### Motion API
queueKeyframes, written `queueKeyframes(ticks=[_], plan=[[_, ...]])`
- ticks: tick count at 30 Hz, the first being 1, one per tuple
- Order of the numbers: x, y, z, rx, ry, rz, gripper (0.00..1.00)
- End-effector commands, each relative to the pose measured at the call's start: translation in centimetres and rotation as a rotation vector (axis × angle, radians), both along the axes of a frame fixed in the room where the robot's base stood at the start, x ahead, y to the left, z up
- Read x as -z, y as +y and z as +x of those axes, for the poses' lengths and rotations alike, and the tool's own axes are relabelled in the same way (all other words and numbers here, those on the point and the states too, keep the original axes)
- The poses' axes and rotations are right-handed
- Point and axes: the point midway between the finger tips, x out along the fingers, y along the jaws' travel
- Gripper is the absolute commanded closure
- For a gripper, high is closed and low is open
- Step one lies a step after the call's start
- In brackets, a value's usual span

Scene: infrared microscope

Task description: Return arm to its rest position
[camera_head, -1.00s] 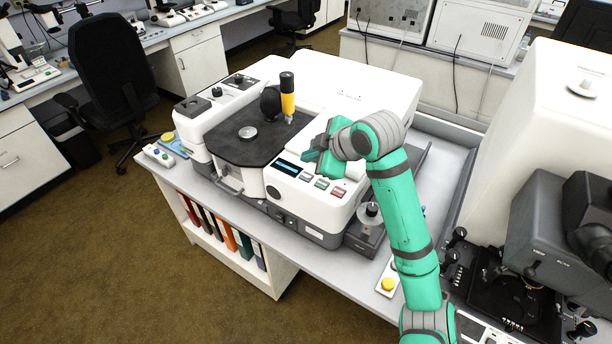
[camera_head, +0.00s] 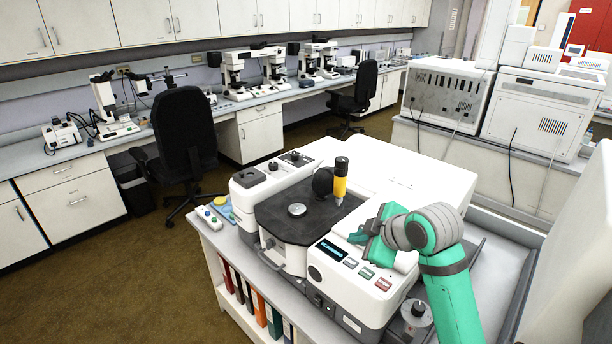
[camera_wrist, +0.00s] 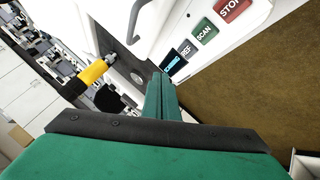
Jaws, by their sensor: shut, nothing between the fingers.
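My green arm (camera_head: 452,298) reaches up from the lower right in the head view, bent at a grey joint. My gripper (camera_head: 362,238) is shut and empty, above the front panel of the white infrared microscope (camera_head: 420,185). In the wrist view my gripper (camera_wrist: 163,98) shows as closed green fingers, close to the panel with the dark display and the REF, SCAN and STOP buttons (camera_wrist: 205,30). I cannot tell whether the fingertips touch the panel. The black and yellow upright part (camera_head: 340,180) stands on the dark stage (camera_head: 270,215), left of my gripper.
The bench (camera_head: 225,250) has coloured binders (camera_head: 258,305) below its edge. A round knob (camera_head: 417,308) stands beside my arm. Black chairs (camera_head: 182,130) and a far bench with several microscopes are behind. The brown floor at left is clear.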

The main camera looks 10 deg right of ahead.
Motion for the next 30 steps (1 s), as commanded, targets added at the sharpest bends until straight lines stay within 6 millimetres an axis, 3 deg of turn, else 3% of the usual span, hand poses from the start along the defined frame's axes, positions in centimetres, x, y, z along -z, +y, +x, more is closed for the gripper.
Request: queueKeyframes(ticks=[5,12,17,23,30], plan=[[1.4,2.6,1.1,0.014,-0.046,0.09,1.0],[4.5,8.6,2.9,0.091,-0.157,0.332,1.0],[6.9,11.9,3.1,0.16,-0.213,0.485,1.0],[10.2,15.4,2.1,0.264,-0.259,0.657,1.0],[14.7,18.6,-0.8,0.404,-0.29,0.819,1.0]])
